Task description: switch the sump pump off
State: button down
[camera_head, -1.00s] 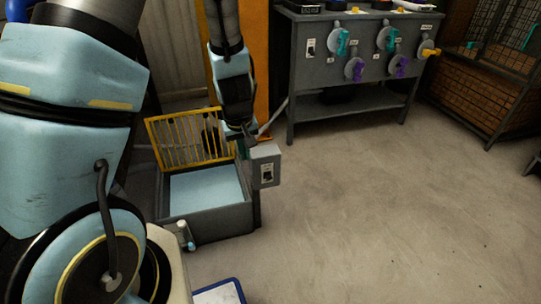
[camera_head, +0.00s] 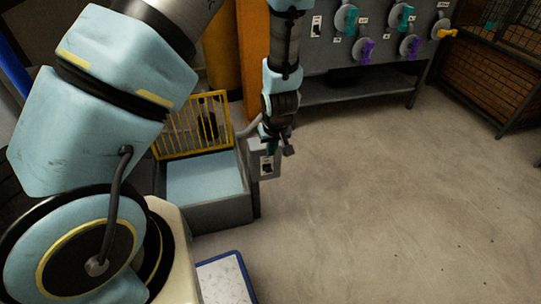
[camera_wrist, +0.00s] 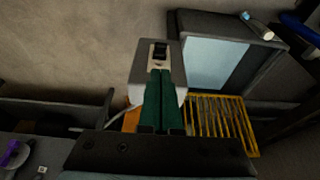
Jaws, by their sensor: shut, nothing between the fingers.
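The sump pump's switch box (camera_head: 256,163) is a small grey box on a post at the right corner of the sump. Its black switch (camera_head: 267,165) sits on a pale plate on the front face, and it also shows in the wrist view (camera_wrist: 160,51). My gripper (camera_head: 271,150) is in front of the box's upper part, close to the switch. In the wrist view its green fingers (camera_wrist: 162,72) are together and empty, with the tips just short of the switch. I cannot tell whether they touch the box.
The sump (camera_head: 214,213) holds pale blue liquid, with a yellow grate (camera_head: 190,128) raised at its back. A grey valve bench (camera_head: 380,60) with coloured handles stands behind. A blue-edged tray (camera_head: 204,267) lies in front. The floor to the right is clear.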

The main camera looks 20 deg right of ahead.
aim_at(268, 168)
jog(key=b+x, duration=0.2)
jog(key=x, duration=0.7)
